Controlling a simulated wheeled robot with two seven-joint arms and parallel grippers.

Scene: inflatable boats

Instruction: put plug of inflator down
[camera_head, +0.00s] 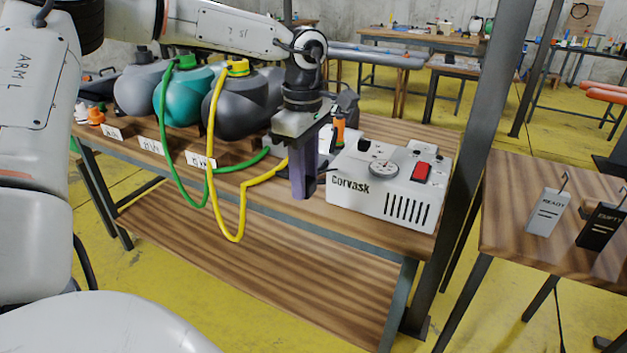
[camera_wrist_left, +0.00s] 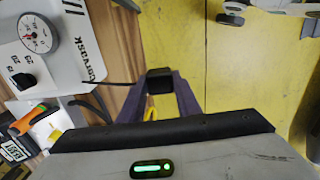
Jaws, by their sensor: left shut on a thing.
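The inflator is a white box marked Corvask (camera_head: 370,205) with a dial and a red switch, on the wooden table in the head view. Its face and gauge also show at the upper left of the wrist view (camera_wrist_left: 75,65). My left gripper (camera_head: 303,188) points down at the table's front edge, just left of the inflator. In the wrist view its purple fingers are shut on the black plug (camera_wrist_left: 159,81). A dark cable runs from the plug toward the inflator. The plug is hidden by the fingers in the head view. My right gripper is not in view.
Green (camera_head: 184,190) and yellow (camera_head: 239,225) hoses hang over the front edge. An orange-and-black tool (camera_wrist_left: 30,119) lies behind the gripper. A side table (camera_head: 510,215) at right holds READY and EMPTY tags.

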